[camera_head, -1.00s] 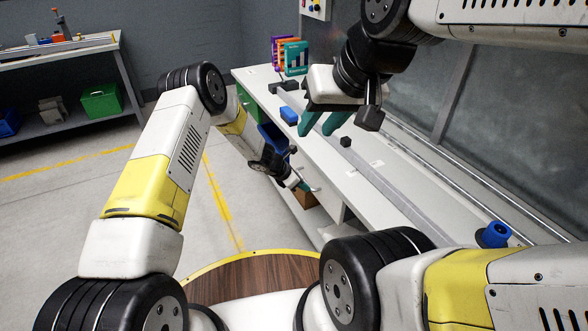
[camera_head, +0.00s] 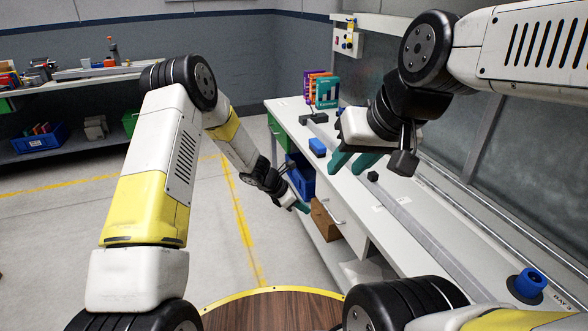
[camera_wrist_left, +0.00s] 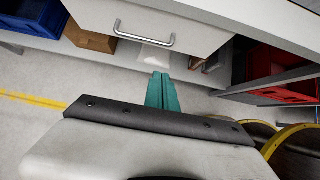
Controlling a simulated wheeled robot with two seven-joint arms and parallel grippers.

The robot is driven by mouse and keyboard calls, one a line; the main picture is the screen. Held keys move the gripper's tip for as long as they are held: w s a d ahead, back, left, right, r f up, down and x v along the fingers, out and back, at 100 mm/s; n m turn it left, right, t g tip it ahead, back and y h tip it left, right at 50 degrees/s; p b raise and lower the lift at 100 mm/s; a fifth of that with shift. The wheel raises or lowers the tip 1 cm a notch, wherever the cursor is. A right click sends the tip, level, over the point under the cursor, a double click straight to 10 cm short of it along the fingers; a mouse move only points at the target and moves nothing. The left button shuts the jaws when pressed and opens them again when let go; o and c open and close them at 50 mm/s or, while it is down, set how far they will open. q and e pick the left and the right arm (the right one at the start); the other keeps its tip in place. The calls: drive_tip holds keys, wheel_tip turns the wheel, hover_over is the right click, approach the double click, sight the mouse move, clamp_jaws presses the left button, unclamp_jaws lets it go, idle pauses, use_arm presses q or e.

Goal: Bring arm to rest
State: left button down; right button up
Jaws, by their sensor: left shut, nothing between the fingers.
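My left gripper (camera_head: 301,207) hangs in front of the bench, below the level of its top, pointing down and to the right. In the left wrist view its teal fingers (camera_wrist_left: 162,92) lie together, shut and empty, with a drawer front beyond them. My right gripper (camera_head: 350,172) is over the bench top in the head view, its two teal fingers spread apart with nothing seen between them. My left arm (camera_head: 150,190) is bent, its elbow high at the left.
The white workbench (camera_head: 405,250) holds a blue block (camera_head: 317,147), a small black block (camera_head: 373,176) and a blue cylindrical part (camera_head: 529,284). A drawer handle (camera_wrist_left: 144,36) faces my left gripper. A brown box (camera_head: 326,221) sits below. Open floor (camera_head: 205,240) lies left of the bench.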

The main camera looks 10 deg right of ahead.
use_arm(q)
drive_tip(key=s+a+r+m, duration=0.3)
drive_tip(key=r+m, duration=0.1)
drive_tip(key=r, duration=0.5)
drive_tip(key=s+a+r+m+t+y, duration=0.1)
drive_tip(key=s+a+r+m, duration=0.15)
drive_tip(key=r, duration=0.55)
drive_tip(key=s+a+r+m, duration=0.2)
drive_tip(key=a+r+m, duration=0.2)
drive_tip(key=r, duration=0.5)
drive_tip(key=s+a+r+m+t+y, duration=0.1)
drive_tip(key=s+a+r+m+y, duration=0.1)
drive_tip(key=s+a+r+m, duration=0.3)
drive_tip(key=s+a+r+m+t+y, duration=0.2)
drive_tip(key=s+a+r+m, duration=0.3)
drive_tip(key=s+a, duration=0.5)
drive_tip(key=s+m, duration=0.1)
drive_tip(key=s, duration=0.7)
drive_tip(key=shift+a+r, duration=0.25)
drive_tip(key=shift+a, duration=0.1)
drive_tip(key=shift+w+d, duration=0.1)
